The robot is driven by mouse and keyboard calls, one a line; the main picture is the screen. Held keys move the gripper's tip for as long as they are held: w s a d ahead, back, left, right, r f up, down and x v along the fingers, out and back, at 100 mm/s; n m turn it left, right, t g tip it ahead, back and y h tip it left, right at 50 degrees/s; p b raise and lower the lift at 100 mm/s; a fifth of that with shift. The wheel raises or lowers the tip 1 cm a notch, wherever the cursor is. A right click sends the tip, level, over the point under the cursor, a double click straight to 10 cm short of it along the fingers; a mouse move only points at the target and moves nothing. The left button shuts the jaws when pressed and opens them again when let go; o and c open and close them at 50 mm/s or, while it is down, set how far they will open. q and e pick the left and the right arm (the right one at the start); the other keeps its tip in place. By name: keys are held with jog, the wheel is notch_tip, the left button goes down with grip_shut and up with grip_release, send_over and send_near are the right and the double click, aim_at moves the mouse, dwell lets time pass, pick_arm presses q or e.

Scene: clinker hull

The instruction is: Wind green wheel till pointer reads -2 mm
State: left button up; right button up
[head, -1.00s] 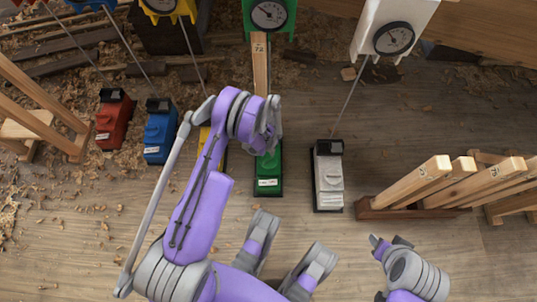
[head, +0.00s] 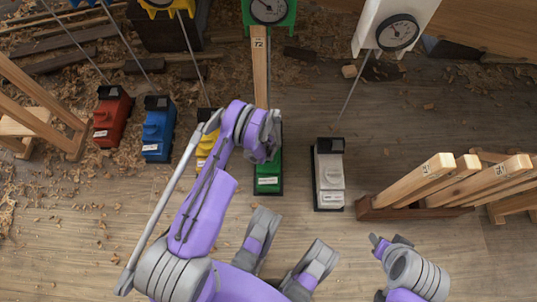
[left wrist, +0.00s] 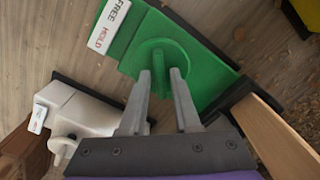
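The green box (head: 268,182) stands on the floor below the green-framed dial (head: 268,10). The dial's pointer is too small to read. In the left wrist view the box carries a round green wheel (left wrist: 178,56) with a raised bar across it, and a white label (left wrist: 108,25) reading FREE and HOLD. My left gripper (left wrist: 161,73) is open, its two fingers either side of the bar, with a gap visible at the right finger. In the head view my left wrist hides that gripper. My right arm shows at lower right; its finger state is unclear.
A white box (head: 329,178) stands just right of the green one. A yellow box (head: 205,147), partly behind my left arm, and blue (head: 158,135) and red (head: 112,118) boxes stand to the left. A wooden post (head: 260,70) rises behind. A rack of wooden pieces (head: 425,178) is at right.

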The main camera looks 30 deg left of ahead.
pick_arm(q)
grip_shut()
jog(key=m, duration=0.3)
jog(key=shift+m, duration=0.4)
jog(key=m, duration=0.3)
jog(key=shift+m+p, duration=0.3)
jog(key=m, duration=0.6)
jog(key=shift+m, duration=0.4)
jog(key=shift+o, duration=1.6)
grip_release()
